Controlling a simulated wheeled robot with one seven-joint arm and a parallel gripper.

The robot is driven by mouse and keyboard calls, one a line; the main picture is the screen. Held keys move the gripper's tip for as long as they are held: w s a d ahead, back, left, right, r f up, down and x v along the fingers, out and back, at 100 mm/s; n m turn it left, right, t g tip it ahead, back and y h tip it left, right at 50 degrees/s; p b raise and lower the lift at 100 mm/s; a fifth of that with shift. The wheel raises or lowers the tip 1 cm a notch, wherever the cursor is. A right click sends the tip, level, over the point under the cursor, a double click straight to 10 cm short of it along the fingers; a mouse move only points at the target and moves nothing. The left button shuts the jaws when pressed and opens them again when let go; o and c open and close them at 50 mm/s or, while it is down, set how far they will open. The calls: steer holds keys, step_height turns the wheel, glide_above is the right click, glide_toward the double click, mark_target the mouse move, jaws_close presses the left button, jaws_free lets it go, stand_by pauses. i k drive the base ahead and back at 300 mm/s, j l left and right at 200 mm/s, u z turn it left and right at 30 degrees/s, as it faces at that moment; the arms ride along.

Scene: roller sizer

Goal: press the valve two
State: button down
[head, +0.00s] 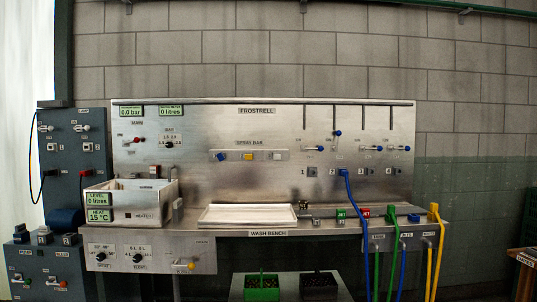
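The first valve (313,148), third valve (372,148) and fourth valve (400,148) have levers lying to the right. A blue hose (348,190) is plugged in at port 2 (332,171). The valve labels are too small to read. My gripper is not in view.
The wash bench (268,233) runs below the panel, with a white tray (248,214) and a heater basin (131,203) on it. Green, blue and yellow hoses (434,250) hang at the front right. A green crate (262,287) and a dark crate (318,284) stand on a lower shelf.

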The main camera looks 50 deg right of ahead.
mark_target(338, 133)
steer(key=k+l+z, duration=0.1)
steer(key=k, duration=1.1)
steer(key=z, duration=1.7)
steer(key=i+j+z, duration=0.7)
steer(key=j+z, duration=0.25)
steer(key=j, duration=0.2)
steer(key=i+j, duration=0.2)
steer(key=j, duration=0.25)
